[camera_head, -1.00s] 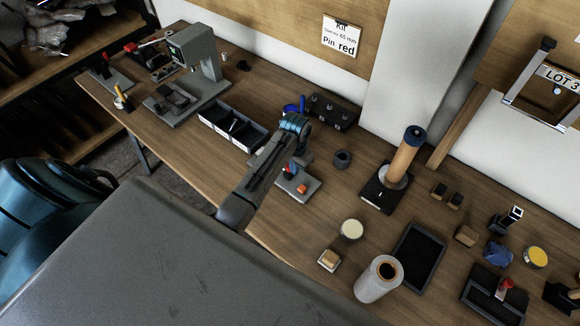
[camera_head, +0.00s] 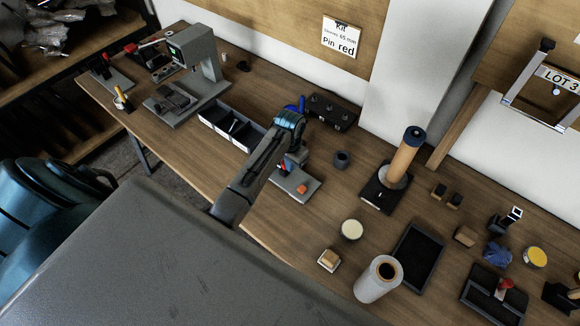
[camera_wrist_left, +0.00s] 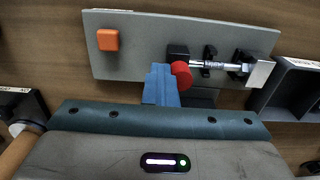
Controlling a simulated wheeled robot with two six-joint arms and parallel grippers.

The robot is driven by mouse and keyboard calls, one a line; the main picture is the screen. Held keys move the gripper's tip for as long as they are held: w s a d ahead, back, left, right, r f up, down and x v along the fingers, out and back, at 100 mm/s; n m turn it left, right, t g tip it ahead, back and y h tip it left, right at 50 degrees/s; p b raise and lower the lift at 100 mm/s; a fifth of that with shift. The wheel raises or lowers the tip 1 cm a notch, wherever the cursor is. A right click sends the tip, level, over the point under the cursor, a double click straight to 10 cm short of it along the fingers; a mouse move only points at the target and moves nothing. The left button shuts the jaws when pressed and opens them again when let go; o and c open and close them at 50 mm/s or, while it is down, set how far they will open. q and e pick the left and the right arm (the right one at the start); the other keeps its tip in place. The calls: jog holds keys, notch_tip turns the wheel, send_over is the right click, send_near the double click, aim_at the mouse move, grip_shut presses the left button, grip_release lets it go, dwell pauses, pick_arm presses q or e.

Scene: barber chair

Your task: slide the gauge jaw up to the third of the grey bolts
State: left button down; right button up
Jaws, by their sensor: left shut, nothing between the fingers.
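The gauge is a grey plate (camera_wrist_left: 130,45) with an orange square button (camera_wrist_left: 108,39). On it are dark blocks, a silver shaft (camera_wrist_left: 215,65), a red knob (camera_wrist_left: 181,75) and a pale end block (camera_wrist_left: 260,72). The plate (camera_head: 311,184) also shows on the bench in the head view, partly behind my left arm. My left gripper (camera_wrist_left: 160,72) is shut and empty, its blue fingers over the plate's near edge, right beside the red knob; I cannot tell whether they touch. Which part is the jaw is unclear. A silver bolt-like piece (camera_head: 234,127) lies in the tray.
A dark-lined compartment tray (camera_head: 213,118) stands left of the gauge. A black block with several knobs (camera_head: 330,110) is behind it, and a dark ring (camera_head: 342,159) to its right. A cylinder on a stand (camera_head: 405,158) and a black tray (camera_head: 417,256) lie farther right.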

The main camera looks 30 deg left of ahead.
pick_arm(q)
jog(key=shift+d, duration=0.2)
dwell(0.5)
jog(key=shift+s+d, duration=0.1)
jog(key=shift+d, duration=0.25)
notch_tip(320, 180, up, 8)
dwell(0.6)
dwell(0.4)
